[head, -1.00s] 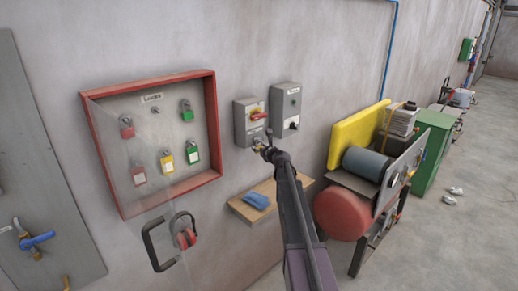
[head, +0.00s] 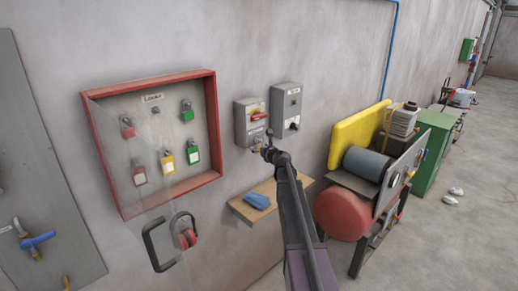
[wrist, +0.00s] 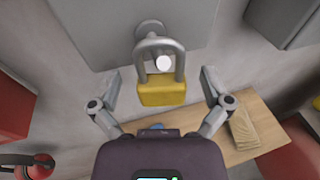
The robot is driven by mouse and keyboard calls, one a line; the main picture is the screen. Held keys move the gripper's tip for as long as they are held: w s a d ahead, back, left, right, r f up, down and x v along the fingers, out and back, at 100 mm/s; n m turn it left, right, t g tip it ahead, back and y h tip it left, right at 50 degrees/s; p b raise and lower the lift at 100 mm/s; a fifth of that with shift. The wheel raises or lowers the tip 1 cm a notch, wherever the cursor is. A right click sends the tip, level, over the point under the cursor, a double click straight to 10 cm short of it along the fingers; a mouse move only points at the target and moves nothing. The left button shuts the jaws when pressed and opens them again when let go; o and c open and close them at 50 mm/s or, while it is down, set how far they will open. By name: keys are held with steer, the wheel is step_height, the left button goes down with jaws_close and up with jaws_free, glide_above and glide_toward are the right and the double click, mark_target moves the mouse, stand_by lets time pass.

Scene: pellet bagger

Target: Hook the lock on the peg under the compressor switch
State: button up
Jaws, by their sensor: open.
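A yellow padlock (wrist: 162,90) with a grey shackle hangs below a grey switch box in the wrist view. The pale round end of a peg (wrist: 163,63) shows inside the shackle, so the lock appears hooked on it. My gripper (wrist: 160,79) is open, with one finger on each side of the lock and gaps between. In the head view my gripper (head: 263,151) is under the left switch box (head: 241,124), which has a red handle on yellow (head: 258,116). A second switch box (head: 287,101) is to its right. The labels are too small to read.
A red-framed lock cabinet (head: 212,120) with several padlocks and a clear open door is left of the switches. Red ear defenders (head: 187,238) hang below it. A wooden shelf (head: 239,209) with a blue item (head: 257,200) is under my gripper. A red-ended machine (head: 341,214) stands right.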

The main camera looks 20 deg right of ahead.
steer(key=s+d+r+p, duration=0.1)
steer(key=s, duration=2.9)
steer(key=shift+s+d+m+h, duration=0.2)
steer(key=shift+s+m+h, duration=0.1)
steer(key=shift+h, duration=0.1)
steer(key=shift+w+r, duration=0.1)
